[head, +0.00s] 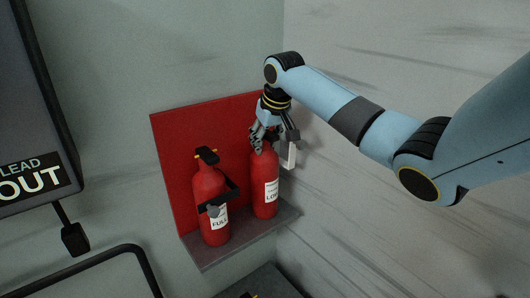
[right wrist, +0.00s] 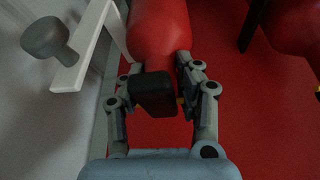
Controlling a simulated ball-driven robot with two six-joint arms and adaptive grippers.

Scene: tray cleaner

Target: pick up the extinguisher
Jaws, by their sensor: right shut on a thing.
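Two red extinguishers stand on a grey shelf (head: 241,243) in front of a red backboard (head: 182,130). The left extinguisher (head: 206,184) has a black bracket across it and a label reading FULL. The right extinguisher (head: 265,172) has a white label that seems to start with LO. My right gripper (head: 266,143) comes from above and is shut on the top of the right extinguisher. In the right wrist view, the fingers (right wrist: 160,95) sit on both sides of its neck, by a black valve part (right wrist: 152,93). My left gripper is not in view.
A white bracket (right wrist: 83,62) with a grey knob stands beside the held extinguisher. The left extinguisher (right wrist: 297,25) is close by. A pale wall (head: 400,60) is near on the right. A dark sign panel (head: 35,110) hangs at the left.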

